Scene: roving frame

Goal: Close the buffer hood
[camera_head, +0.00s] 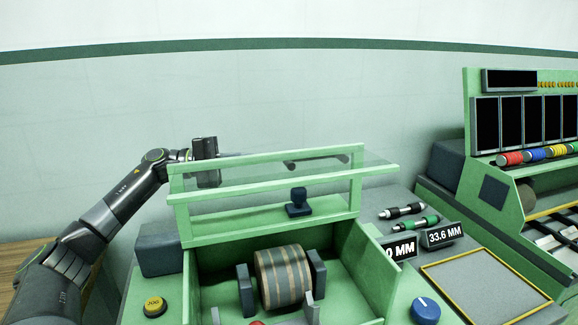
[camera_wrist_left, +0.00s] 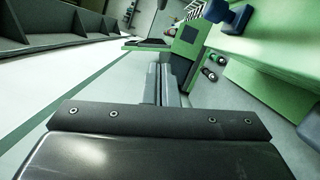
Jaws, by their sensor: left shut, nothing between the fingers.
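The buffer hood (camera_head: 280,186) is a green frame with a clear panel, standing raised over the back of an open green housing (camera_head: 192,286). A dark blue knob (camera_head: 298,208) sits on its front side, and a blue knob (camera_wrist_left: 228,16) shows at the top of the left wrist view. My left gripper (camera_head: 236,155) is at the hood's upper left, partly seen through or behind the clear panel. I cannot tell whether it touches the hood. Its fingers (camera_wrist_left: 166,82) are shut and empty in the left wrist view. My right gripper is not in view.
A striped roller (camera_head: 283,277) lies between dark blocks inside the housing. A yellow button (camera_head: 154,305) and dark box (camera_head: 160,249) stand left. Displays (camera_head: 444,235), a blue dial (camera_head: 426,309) and a tray (camera_head: 485,288) are right. A taller green machine (camera_head: 468,120) stands farther right.

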